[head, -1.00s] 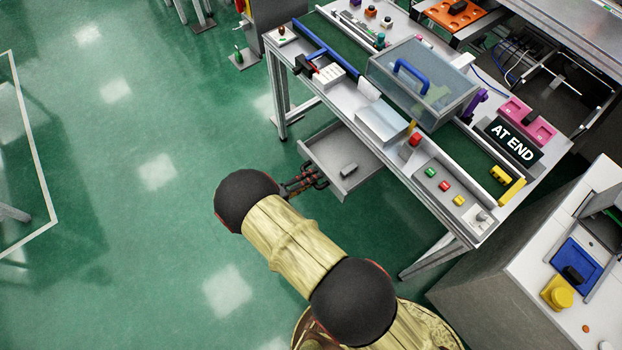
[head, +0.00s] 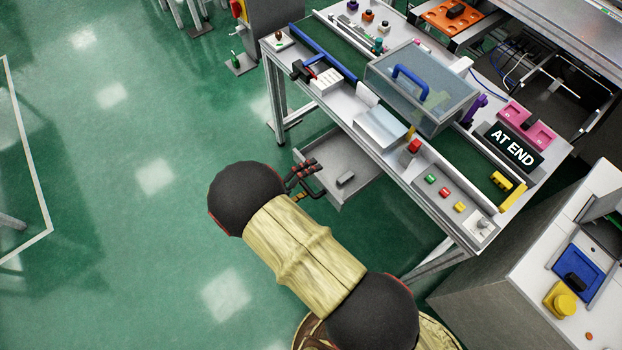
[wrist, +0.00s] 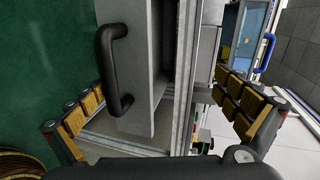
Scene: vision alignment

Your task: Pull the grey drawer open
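The grey drawer (head: 357,193) stands pulled out below the bench's front edge in the head view, its inside showing. A small grey block (head: 345,179) lies in it. In the wrist view the drawer front (wrist: 142,60) is upright in the picture, with a black bar handle (wrist: 108,72) on it. My gripper (head: 306,180) is at the drawer's front left side. The handle lies ahead, nearer the left finger; I see no contact.
The bench (head: 386,152) above the drawer carries a clear-lidded box with a blue handle (head: 411,77), a button panel (head: 444,194) and a black AT END sign (head: 514,148). A white-topped cabinet (head: 525,285) stands at right. The green floor at left is clear.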

